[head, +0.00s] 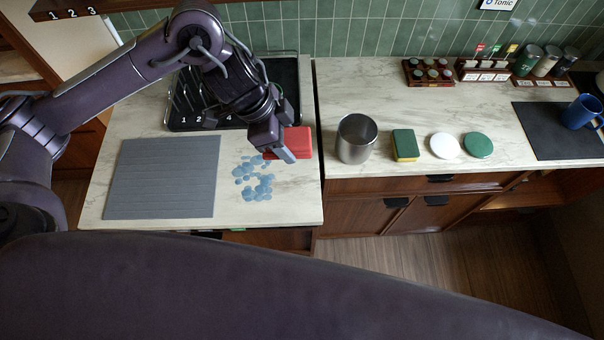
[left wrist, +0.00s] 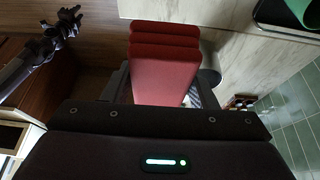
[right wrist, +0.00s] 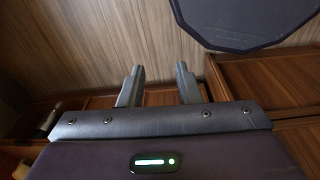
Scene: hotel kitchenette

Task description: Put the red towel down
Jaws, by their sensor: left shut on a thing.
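The red towel (head: 297,142) is a folded block held at the right side of the left counter, beside the blue spots. My left gripper (head: 284,150) is shut on it. In the left wrist view the folded towel (left wrist: 165,62) sits between the fingers, with its layered folds at the far end. I cannot tell whether the towel touches the counter. My right gripper (right wrist: 157,88) shows only in the right wrist view, open and empty, with wooden floor and cabinet fronts beyond it.
Blue spots (head: 257,190) lie on the left counter beside a grey ribbed mat (head: 160,178). A black numbered rack (head: 285,85) stands behind. On the right counter are a steel canister (head: 356,138), a sponge (head: 405,145), a white disc (head: 445,146) and a green disc (head: 478,146).

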